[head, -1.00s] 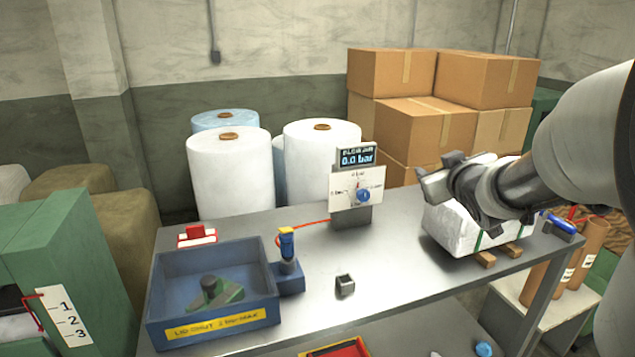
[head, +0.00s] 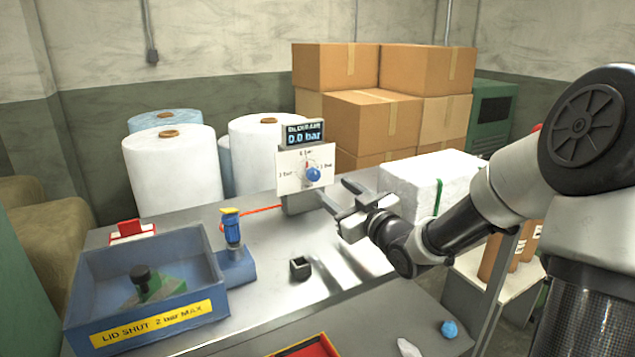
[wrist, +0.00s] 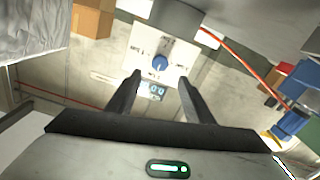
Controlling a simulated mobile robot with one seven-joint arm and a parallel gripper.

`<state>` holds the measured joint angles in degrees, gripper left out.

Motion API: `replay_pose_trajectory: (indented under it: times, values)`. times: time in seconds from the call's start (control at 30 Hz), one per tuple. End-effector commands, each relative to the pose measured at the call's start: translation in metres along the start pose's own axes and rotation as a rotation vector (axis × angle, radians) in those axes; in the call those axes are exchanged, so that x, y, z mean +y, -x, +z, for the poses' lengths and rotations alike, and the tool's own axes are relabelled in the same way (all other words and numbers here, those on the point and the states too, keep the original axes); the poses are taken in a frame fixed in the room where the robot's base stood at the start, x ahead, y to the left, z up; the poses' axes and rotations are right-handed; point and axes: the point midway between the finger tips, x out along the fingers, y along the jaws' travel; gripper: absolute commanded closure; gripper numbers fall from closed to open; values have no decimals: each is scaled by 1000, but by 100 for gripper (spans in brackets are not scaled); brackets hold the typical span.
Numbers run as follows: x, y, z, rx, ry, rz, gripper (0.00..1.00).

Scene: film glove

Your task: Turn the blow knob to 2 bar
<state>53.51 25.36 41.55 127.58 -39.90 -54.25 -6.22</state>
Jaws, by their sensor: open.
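The blue blow knob (head: 313,174) sits on a white dial plate (head: 288,180) with bar marks around it. Above it, a display (head: 304,134) reads 0.0 bar. My gripper (head: 334,191) is open and empty, a little to the right of and in front of the dial, with its fingers pointing toward it. In the wrist view the knob (wrist: 160,63) appears beyond my open fingertips (wrist: 160,80), roughly centred between them and not touched. The plate and display appear upside down there.
A blue tray (head: 150,318) labelled "LID SHUT 2 bar MAX" stands at the left, with a blue nozzle (head: 233,230) beside it. A red hose (head: 262,209) runs near the dial. A small dark cup (head: 300,267) stands in front.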

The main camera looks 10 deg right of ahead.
Motion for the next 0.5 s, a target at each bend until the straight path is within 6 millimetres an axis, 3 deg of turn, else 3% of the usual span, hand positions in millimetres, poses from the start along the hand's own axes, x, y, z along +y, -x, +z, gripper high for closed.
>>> replay_pose_trajectory:
  times: [0.3,0.5]
  values:
    - [-1,-66,1,2,-2,-1,52]
    - [-1,-89,0,1,-1,-1,52]
